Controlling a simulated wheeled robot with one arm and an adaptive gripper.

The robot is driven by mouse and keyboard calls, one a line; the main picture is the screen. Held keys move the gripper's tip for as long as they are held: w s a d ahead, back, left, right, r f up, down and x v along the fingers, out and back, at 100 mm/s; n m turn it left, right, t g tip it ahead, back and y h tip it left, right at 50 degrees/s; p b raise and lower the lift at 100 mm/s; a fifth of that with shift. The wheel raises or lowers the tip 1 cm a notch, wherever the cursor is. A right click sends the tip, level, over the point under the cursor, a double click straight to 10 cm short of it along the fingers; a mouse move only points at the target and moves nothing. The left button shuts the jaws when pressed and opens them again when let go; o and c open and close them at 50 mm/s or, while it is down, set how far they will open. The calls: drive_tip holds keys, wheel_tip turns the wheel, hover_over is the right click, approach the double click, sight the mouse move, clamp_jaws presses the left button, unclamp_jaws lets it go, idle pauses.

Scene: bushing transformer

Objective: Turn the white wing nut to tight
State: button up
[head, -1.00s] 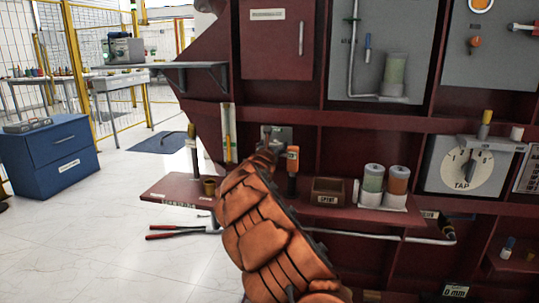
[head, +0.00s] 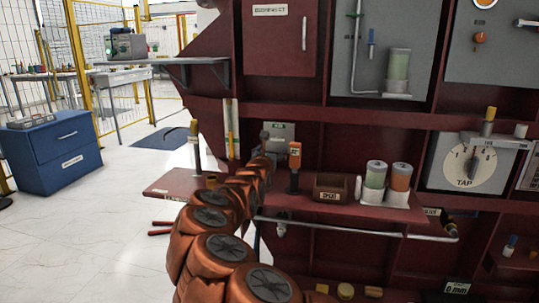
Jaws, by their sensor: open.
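My gripper (head: 267,141) is small and dark in the head view, at the far end of my orange arm. It is open and stands in front of a grey plate or box (head: 284,138) on the dark red frame, above the lower shelf. I cannot tell whether it touches anything. I cannot make out the white wing nut for certain; it may be too small or hidden behind my gripper and arm.
The red shelf (head: 166,188) holds an orange-topped bottle (head: 294,165), a brown box (head: 331,187) and green (head: 375,175) and orange (head: 401,177) cylinders. A pipe (head: 355,231) runs beneath it. A tap dial (head: 474,166) is at right.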

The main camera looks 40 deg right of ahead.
drive_tip(key=shift+v, duration=1.2)
